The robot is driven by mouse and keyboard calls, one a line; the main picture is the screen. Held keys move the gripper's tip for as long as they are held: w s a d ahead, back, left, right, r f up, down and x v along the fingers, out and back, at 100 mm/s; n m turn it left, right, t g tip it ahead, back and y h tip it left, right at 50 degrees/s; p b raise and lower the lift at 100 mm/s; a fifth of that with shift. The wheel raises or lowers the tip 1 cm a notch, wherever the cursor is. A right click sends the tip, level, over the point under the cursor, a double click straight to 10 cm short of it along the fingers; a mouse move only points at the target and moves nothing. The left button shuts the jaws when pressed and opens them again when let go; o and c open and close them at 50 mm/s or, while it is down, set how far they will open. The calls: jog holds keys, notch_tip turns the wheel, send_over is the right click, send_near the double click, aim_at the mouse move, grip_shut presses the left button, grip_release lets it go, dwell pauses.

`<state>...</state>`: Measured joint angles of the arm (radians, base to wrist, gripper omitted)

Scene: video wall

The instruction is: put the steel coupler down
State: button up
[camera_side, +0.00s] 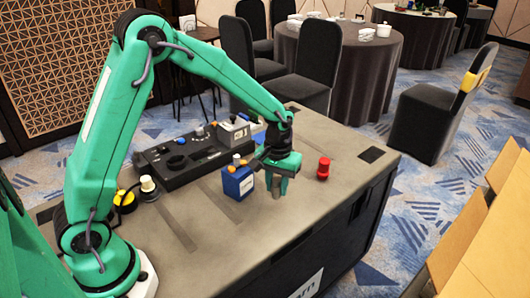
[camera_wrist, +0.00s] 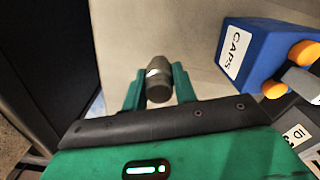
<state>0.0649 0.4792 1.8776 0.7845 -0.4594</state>
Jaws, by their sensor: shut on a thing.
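The steel coupler (camera_wrist: 159,80) is a short grey metal cylinder with a darker end, held between the two green fingers of my gripper (camera_wrist: 156,88) in the wrist view. In the side view my gripper (camera_side: 279,186) points down over the grey table top (camera_side: 335,140), to the right of the blue box. The coupler (camera_side: 276,190) shows there as a grey piece between the fingers, low over the table. I cannot tell whether its lower end touches the surface.
A blue box (camera_side: 238,186) with an orange-topped part stands close left of my gripper; its label reads CAPS in the wrist view (camera_wrist: 236,52). A red cylinder (camera_side: 323,168) stands to the right. A black control panel (camera_side: 180,158) lies behind. The table's front is clear.

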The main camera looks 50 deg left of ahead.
aim_at(277, 195)
jog(key=shift+f, duration=2)
jog(key=o, duration=1)
jog(key=shift+f, duration=0.15)
jog(key=shift+c, duration=0.2)
notch_tip(277, 195, up, 11)
jog(key=shift+f, duration=0.1)
jog(key=shift+r, duration=0.8)
